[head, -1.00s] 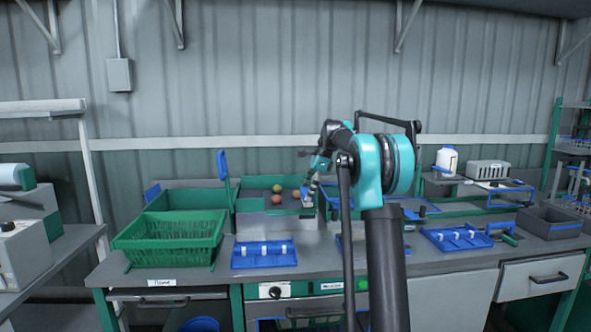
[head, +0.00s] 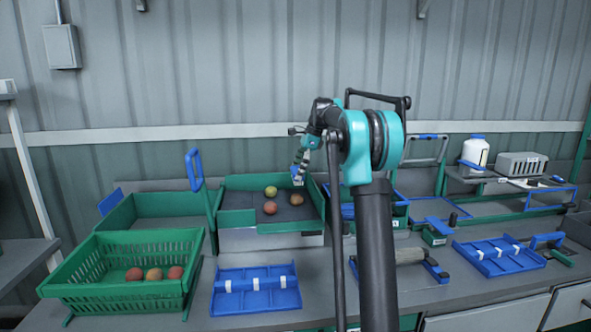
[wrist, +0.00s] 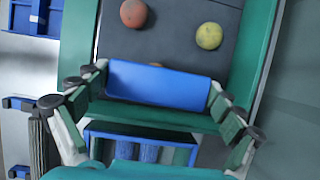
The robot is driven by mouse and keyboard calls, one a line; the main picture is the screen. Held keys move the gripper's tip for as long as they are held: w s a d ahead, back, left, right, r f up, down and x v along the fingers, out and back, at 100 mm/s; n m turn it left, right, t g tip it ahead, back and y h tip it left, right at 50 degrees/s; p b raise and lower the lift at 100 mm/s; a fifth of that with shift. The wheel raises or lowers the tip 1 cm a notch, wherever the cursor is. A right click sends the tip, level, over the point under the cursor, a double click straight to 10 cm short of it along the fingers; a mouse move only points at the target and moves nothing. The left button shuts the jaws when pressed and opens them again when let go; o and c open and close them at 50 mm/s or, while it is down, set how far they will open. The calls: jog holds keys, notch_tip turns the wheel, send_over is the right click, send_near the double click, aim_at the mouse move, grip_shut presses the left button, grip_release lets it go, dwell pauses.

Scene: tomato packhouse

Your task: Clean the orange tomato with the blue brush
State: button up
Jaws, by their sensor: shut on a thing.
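My gripper (head: 298,172) is shut on the blue brush (wrist: 160,82), which spans between its fingers in the wrist view. It hangs over the right part of the green-walled sorting tray (head: 237,222). The orange tomato (head: 296,198) lies on the dark tray floor just below the brush. In the wrist view only a sliver of it (wrist: 156,65) shows past the brush edge. I cannot tell whether the brush touches it. A red tomato (head: 270,208) and a yellow-green tomato (head: 271,191) lie beside it, and the brush is clear of both.
A green basket (head: 110,290) with several tomatoes stands at front left. A blue divided rack (head: 256,291) lies on the bench before the tray, and another (head: 499,258) lies to the right. A white bottle (head: 474,153) stands on the shelf at back right.

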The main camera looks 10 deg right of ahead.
aim_at(297, 195)
jog(key=shift+f, duration=2.45)
jog(key=shift+f, duration=0.35)
jog(key=shift+s, duration=0.25)
jog(key=shift+s, duration=0.9)
jog(key=shift+c, duration=0.4)
jog(key=shift+w, duration=0.1)
jog(key=shift+w, duration=2.1)
jog(key=shift+s, duration=0.1)
jog(key=shift+s, duration=2.05)
